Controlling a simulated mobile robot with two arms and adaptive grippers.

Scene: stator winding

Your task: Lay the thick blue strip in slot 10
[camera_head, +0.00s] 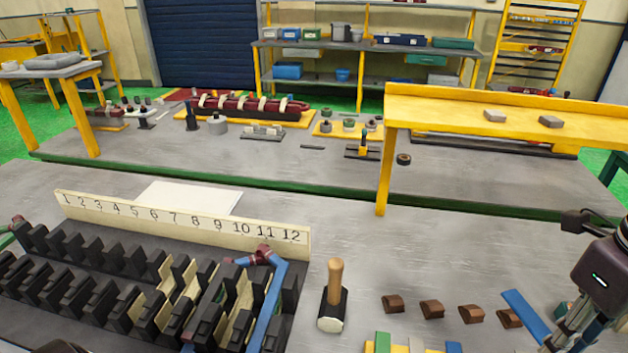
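The slotted stator block (110,290) fills the lower left, behind it a board numbered 1 to 12 (185,218). Slot 10's label (241,228) is near the board's right end. A blue coil (272,300) with a reddish end lies over the block near labels 10 and 11. A wide blue strip (525,317) sits tilted at the lower right, overlapping a brown wedge in the picture. My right gripper (565,341) is at its lower right end; its fingertips are partly cut off, and a hold is unclear. My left gripper is not clearly visible.
A wooden-handled mallet (334,296) stands right of the block. Several brown wedges (431,309) lie in a row. Green (382,342), yellow and blue (453,347) pieces show at the bottom edge. The grey tabletop (420,255) behind the wedges is clear.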

